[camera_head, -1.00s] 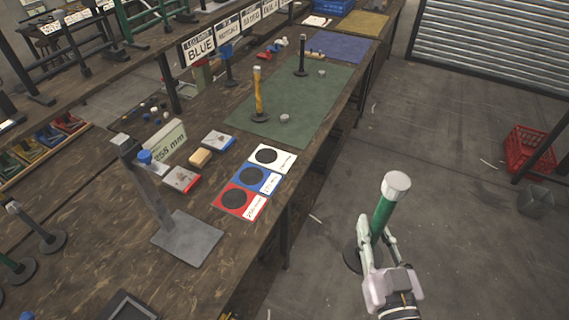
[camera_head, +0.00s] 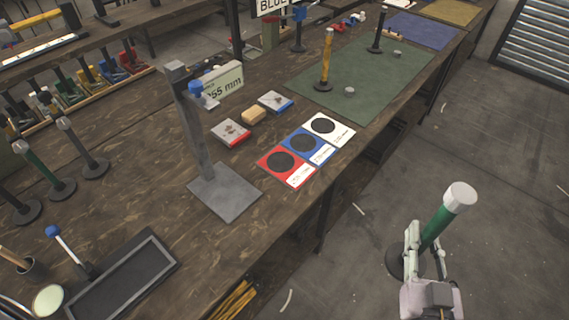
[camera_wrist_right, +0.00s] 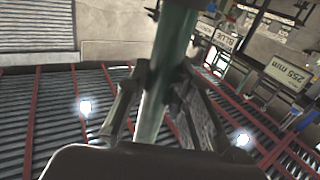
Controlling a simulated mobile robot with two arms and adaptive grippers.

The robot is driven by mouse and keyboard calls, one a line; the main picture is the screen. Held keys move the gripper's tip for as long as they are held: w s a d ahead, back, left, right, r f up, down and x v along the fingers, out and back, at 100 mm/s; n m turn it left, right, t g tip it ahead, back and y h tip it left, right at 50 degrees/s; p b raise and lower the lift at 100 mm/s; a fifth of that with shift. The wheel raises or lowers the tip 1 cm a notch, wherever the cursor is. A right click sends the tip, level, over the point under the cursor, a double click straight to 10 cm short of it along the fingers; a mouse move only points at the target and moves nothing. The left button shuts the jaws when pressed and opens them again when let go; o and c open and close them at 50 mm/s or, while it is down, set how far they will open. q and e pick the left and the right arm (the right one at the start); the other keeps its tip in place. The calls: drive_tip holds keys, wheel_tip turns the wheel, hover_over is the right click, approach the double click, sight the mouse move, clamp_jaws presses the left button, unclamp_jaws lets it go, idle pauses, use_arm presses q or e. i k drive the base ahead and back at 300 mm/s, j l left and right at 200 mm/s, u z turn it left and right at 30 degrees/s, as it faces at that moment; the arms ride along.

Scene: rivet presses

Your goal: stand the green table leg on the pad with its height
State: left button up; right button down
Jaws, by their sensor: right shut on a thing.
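My right gripper (camera_head: 426,243) is shut on the green table leg (camera_head: 437,228), which has a white top and a dark round base. It holds the leg out over the floor, right of the bench. The leg also fills the middle of the right wrist view (camera_wrist_right: 168,75) between the fingers (camera_wrist_right: 158,95). On the bench edge lie the red pad (camera_head: 266,158), the blue pad (camera_head: 324,146) and the white pad (camera_head: 343,130), each with a black disc. Their labels are too small to read. A sign (camera_head: 232,80) behind the gauge post shows 255 mm in the wrist view.
A grey height gauge (camera_head: 224,192) with a blue knob stands left of the pads. Small boxes (camera_head: 231,132) and a tan block (camera_head: 253,116) lie behind them. A green mat (camera_head: 385,80) bears a yellow leg (camera_head: 326,62). A dark tray (camera_head: 124,279) lies near left.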

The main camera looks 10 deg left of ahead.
sight(280, 162)
drive_tip(key=i+l+u, duration=0.45)
drive_tip(key=l+u, duration=0.15)
drive_tip(key=u, duration=0.75)
